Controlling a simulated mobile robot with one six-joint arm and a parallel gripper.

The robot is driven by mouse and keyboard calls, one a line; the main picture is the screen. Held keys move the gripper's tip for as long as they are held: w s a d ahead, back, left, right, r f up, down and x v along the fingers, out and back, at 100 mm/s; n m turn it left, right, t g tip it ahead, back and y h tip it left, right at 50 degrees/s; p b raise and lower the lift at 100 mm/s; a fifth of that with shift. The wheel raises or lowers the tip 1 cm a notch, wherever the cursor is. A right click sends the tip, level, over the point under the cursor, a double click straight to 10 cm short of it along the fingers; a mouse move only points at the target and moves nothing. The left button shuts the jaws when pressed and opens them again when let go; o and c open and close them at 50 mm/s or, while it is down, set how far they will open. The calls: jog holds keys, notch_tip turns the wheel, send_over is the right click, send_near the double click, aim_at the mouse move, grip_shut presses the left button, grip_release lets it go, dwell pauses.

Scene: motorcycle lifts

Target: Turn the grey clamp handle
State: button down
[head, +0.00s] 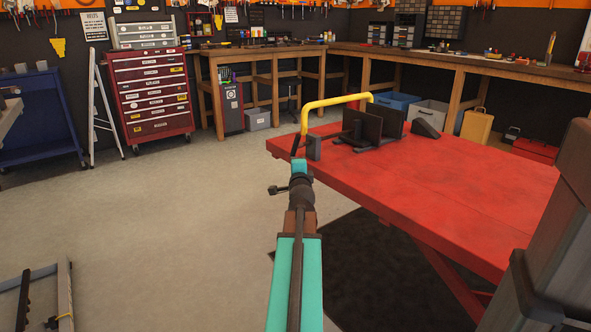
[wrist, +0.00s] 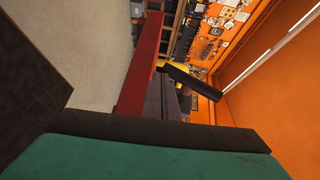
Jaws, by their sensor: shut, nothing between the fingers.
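The clamp handle (head: 296,144) looks like a short dark lever beside a grey block (head: 314,148) at the lift's edge. My gripper (head: 300,167) is just below and in front of the handle. In the wrist view a dark lever (wrist: 195,83), apparently this handle, sticks out beyond the dark edge of my gripper (wrist: 150,130). My gripper is shut and empty. Its fingertips are hard to make out, and I cannot tell whether they touch the handle.
Grey floor (head: 180,225) lies open to the left. A red tool chest (head: 152,95), a stepladder (head: 105,105) and wooden workbenches (head: 460,68) stand at the back. A blue cart (head: 40,120) is at far left. A metal frame (head: 45,290) lies at lower left.

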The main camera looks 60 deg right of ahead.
jog(key=shift+w+d+f, duration=0.15)
jog(key=shift+d, duration=0.1)
jog(key=shift+w+d+f+p, duration=0.1)
jog(key=shift+w+d+p, duration=0.35)
jog(key=shift+w, duration=0.3)
jog(key=shift+w+d+f+p, duration=0.1)
jog(key=shift+w+d+p, duration=0.2)
jog(key=shift+w+p, duration=0.3)
jog(key=shift+w, duration=0.15)
jog(key=shift+f, duration=0.1)
dwell(0.8)
jog(key=s+a+f+b, duration=0.5)
jog(key=a+f+b, duration=0.1)
jog(key=b, duration=0.3)
jog(key=shift+a+f+b, duration=0.35)
jog(key=shift+a+f, duration=0.05)
jog(key=shift+f, duration=0.4)
